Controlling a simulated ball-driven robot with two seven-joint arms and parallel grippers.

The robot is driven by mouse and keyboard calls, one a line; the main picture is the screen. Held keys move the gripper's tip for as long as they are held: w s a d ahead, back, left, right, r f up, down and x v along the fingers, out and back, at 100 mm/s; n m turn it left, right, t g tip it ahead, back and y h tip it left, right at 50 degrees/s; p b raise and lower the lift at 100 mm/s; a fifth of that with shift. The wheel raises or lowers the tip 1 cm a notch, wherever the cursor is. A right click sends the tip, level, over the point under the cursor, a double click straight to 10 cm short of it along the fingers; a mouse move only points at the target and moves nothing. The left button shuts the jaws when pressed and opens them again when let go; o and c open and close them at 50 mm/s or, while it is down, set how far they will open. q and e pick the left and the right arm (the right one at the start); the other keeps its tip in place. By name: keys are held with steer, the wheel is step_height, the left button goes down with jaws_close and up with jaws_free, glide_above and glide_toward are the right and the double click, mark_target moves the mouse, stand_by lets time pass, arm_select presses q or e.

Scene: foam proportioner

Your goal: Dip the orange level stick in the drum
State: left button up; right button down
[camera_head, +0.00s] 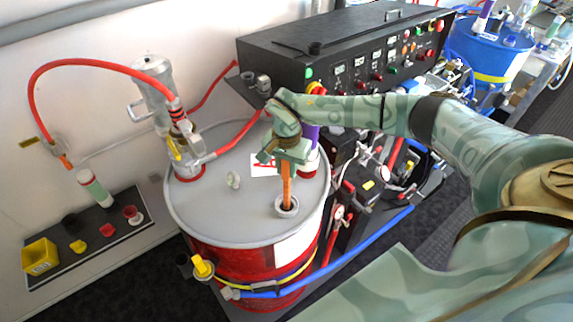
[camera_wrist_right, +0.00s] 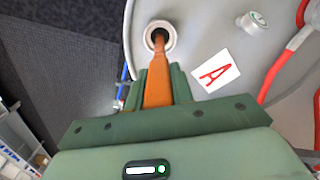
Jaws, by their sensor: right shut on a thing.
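The orange level stick (camera_head: 287,187) stands in the round opening (camera_head: 287,208) of the red drum (camera_head: 222,257) with the grey lid (camera_head: 215,213). Its lower end is inside the opening and hidden. My right gripper (camera_head: 288,163) is shut on the stick's upper part, above the lid. In the right wrist view the stick (camera_wrist_right: 159,85) runs from between the green fingers (camera_wrist_right: 158,88) into the white-rimmed opening (camera_wrist_right: 172,40). My left gripper is not in view.
A pump with red hoses (camera_head: 185,135) stands at the lid's back left. A white label with a red letter (camera_wrist_right: 216,71) lies on the lid. A black control cabinet (camera_head: 345,55) is behind. A blue drum (camera_head: 490,50) stands at the back right. A dark shelf (camera_head: 88,240) with small parts is at left.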

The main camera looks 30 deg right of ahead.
mark_target(286, 184)
steer(key=shift+f+b, duration=2.4)
steer(key=shift+f, duration=1.25)
steer(key=shift+r, duration=0.1)
